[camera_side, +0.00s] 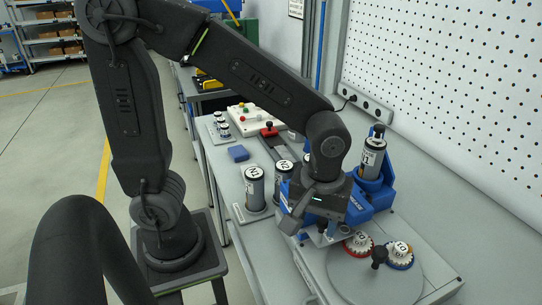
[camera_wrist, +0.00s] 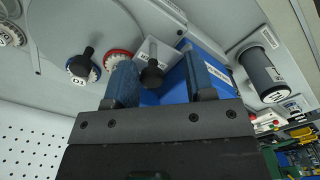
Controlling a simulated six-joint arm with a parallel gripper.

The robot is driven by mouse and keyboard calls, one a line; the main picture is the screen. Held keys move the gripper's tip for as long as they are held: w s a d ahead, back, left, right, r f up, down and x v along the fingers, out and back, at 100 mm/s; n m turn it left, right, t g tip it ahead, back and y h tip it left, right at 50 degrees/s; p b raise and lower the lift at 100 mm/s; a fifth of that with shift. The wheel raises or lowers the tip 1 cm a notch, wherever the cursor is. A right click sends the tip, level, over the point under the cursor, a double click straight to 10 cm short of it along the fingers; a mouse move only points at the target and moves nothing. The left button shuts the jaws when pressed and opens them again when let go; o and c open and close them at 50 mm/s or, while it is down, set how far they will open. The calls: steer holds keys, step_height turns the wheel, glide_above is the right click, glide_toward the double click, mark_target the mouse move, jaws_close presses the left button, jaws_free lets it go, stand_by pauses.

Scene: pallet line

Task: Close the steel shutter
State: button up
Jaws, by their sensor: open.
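A small pale metal plate with a black knob (camera_wrist: 152,72), which looks like the steel shutter, lies beside a blue housing in the wrist view. In the side view a light metal plate (camera_side: 326,240) shows just under my gripper, mostly hidden by it. My gripper (camera_wrist: 157,62) is open, with one blue finger on each side of the knob. I cannot tell whether the fingers touch it. In the side view my gripper (camera_side: 322,228) points down at the front of the blue housing (camera_side: 357,217). How far the shutter stands open is hidden.
Cylinder T1 (camera_side: 371,162) sits in a blue holder.

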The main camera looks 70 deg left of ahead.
step_height(320, 180, up, 14)
steer(key=s, duration=0.2)
steer(key=s+a+f+m+t, duration=0.3)
steer(key=a+f+m+t, duration=0.1)
steer(key=a+m, duration=0.4)
steer(key=shift+a+f+m+t, duration=0.35)
steer(key=shift+m+t, duration=0.05)
steer(key=shift+t, duration=0.4)
steer(key=shift+s, duration=0.1)
